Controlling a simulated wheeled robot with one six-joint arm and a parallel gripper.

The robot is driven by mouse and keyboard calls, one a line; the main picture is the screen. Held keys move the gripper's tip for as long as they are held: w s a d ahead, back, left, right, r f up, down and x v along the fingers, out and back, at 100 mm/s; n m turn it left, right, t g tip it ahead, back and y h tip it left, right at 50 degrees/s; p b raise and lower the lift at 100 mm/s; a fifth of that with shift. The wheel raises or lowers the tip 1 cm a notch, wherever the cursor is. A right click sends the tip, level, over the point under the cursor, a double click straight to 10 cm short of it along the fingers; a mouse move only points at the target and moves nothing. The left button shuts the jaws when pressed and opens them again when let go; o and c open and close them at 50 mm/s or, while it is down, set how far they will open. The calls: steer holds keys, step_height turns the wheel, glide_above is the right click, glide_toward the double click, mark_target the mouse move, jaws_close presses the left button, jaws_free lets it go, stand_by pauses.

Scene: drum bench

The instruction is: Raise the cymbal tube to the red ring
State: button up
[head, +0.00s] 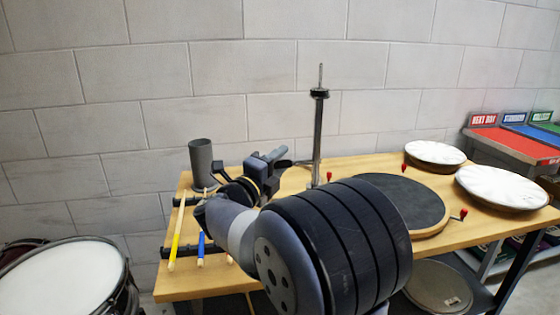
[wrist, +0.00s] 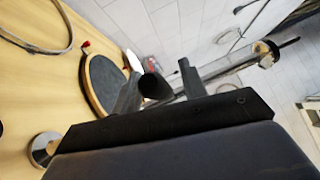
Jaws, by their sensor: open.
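The cymbal tube (head: 318,135) is a thin upright metal tube at the back of the bench, with a black collar (head: 320,93) and a thin rod at its top. In the wrist view the tube (wrist: 220,70) runs slanting to the upper right, behind the fingers. My gripper (head: 279,156) is left of the tube's lower part in the head view. In the wrist view its fingers (wrist: 158,80) are open, with a dark round-ended part (wrist: 153,86) showing between them. I cannot tell whether they touch it. I cannot make out a red ring on the tube.
A grey cup (head: 201,163) and drumsticks (head: 178,232) are at the bench's left. A dark round pad (head: 408,205) and white drumheads (head: 500,187) lie to the right. A red knob (head: 329,175) is near the tube's base. Labelled bins (head: 510,142) stand far right.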

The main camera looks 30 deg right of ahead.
steer(key=shift+w+d, duration=0.1)
steer(key=shift+d, duration=0.15)
steer(key=shift+c, duration=0.5)
jaws_close()
